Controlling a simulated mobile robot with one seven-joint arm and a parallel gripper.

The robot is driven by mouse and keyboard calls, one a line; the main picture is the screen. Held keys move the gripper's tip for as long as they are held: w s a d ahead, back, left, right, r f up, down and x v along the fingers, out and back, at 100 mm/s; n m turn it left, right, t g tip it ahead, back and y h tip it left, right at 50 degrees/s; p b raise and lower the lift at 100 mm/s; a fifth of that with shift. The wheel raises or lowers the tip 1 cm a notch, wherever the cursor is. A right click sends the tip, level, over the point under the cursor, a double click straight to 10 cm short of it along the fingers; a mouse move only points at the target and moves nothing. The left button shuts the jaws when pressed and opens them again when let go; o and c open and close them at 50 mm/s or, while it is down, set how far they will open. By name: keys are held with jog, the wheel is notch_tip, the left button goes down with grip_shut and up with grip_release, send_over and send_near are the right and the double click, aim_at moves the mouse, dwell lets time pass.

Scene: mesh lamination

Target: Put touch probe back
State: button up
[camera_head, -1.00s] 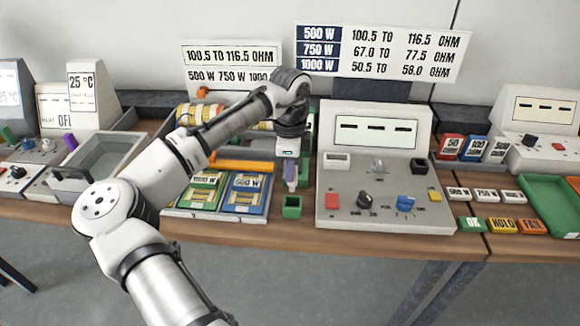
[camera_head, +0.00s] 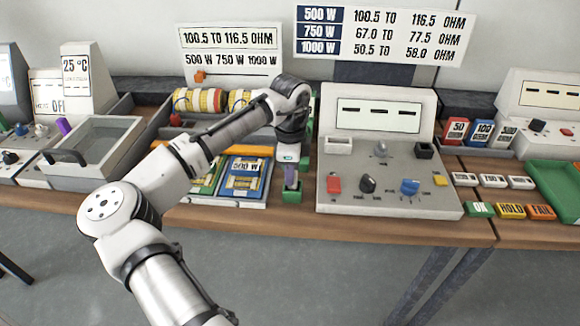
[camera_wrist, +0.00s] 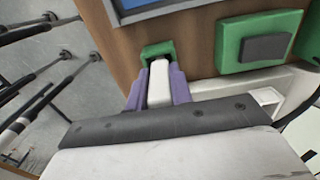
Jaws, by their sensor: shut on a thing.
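The touch probe (camera_wrist: 159,84) shows in the wrist view as a pale bar between the two purple fingers of my gripper (camera_wrist: 157,92). My gripper is shut on it. In the head view my gripper (camera_head: 291,186) points down at the small green holder (camera_head: 291,197) on the bench front, left of the grey test console. The holder also shows in the wrist view (camera_wrist: 158,48), with the probe's far end at its opening. The fingers and holder rim hide how deep the probe sits, and the probe itself is hardly visible in the head view.
The grey console (camera_head: 390,190) with knobs stands close on the right. A tray with a blue 500 W card (camera_head: 244,178) lies close on the left. In the wrist view a green block with a dark pad (camera_wrist: 258,45) is near the gripper. The bench's front edge is close.

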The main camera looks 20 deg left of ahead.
jog(key=o, duration=0.9)
notch_tip(320, 180, up, 14)
jog(key=shift+f+b, duration=0.15)
jog(key=shift+b, duration=0.85)
